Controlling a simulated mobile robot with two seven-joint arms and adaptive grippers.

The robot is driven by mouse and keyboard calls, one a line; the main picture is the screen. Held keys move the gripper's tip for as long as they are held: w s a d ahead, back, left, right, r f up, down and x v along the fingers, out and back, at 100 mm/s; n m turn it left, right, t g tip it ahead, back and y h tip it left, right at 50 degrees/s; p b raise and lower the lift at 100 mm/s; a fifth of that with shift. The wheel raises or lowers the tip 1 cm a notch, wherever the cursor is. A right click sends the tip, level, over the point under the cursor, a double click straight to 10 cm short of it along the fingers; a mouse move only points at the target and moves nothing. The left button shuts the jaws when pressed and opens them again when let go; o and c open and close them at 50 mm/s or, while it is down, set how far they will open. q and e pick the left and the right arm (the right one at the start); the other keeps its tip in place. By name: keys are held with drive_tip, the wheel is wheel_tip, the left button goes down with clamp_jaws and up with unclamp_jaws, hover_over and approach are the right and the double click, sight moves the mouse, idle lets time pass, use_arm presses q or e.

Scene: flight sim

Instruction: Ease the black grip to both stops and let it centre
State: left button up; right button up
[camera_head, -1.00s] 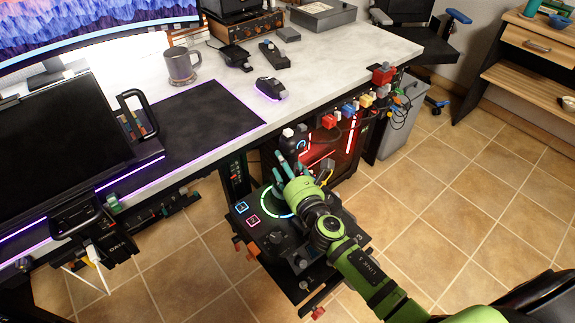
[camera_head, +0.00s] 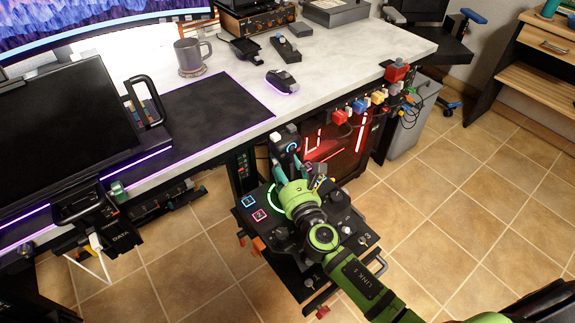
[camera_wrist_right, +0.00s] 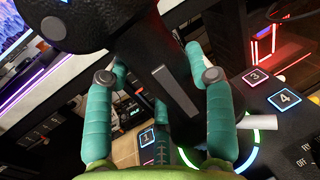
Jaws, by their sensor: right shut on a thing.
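The black grip (camera_wrist_right: 181,94) stands up from a dark control panel (camera_head: 340,216) below the desk. In the right wrist view it runs between two teal fingers and looks tilted. My right gripper (camera_head: 281,165) is shut on the grip, its fingers on either side of the shaft; it also fills the right wrist view (camera_wrist_right: 160,90). In the head view the green wrist hides much of the shaft and part of the lit green ring around its base. The grip's head shows just beyond the fingers. My left gripper is not in view.
The desk (camera_head: 345,60) edge lies just behind the grip, with coloured plugs (camera_head: 358,107) along its side. A red-lit computer case (camera_head: 335,142) stands behind the panel. A grey bin (camera_head: 412,120) is further right. Open tiled floor (camera_head: 455,215) lies to the right.

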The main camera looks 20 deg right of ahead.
drive_tip(key=shift+f, duration=0.15)
drive_tip(key=shift+s+a+f+n+b, duration=0.2)
drive_tip(key=shift+a+n+b, duration=0.2)
drive_tip(key=shift+a+b, duration=0.05)
drive_tip(key=shift+s+a+n+b, duration=0.25)
drive_tip(key=shift+a+n+b, duration=0.1)
drive_tip(key=shift+a+n, duration=0.25)
drive_tip(key=shift+a+f, duration=0.1)
drive_tip(key=shift+a, duration=0.05)
drive_tip(key=shift+w+d+r+m+p, duration=0.2)
drive_tip(key=shift+d+r+m+p, duration=0.15)
drive_tip(key=shift+d+m+p, duration=0.25)
drive_tip(key=shift+w+d+f+m+p, duration=0.15)
drive_tip(key=shift+d+m+p, duration=0.15)
drive_tip(key=shift+d, duration=0.15)
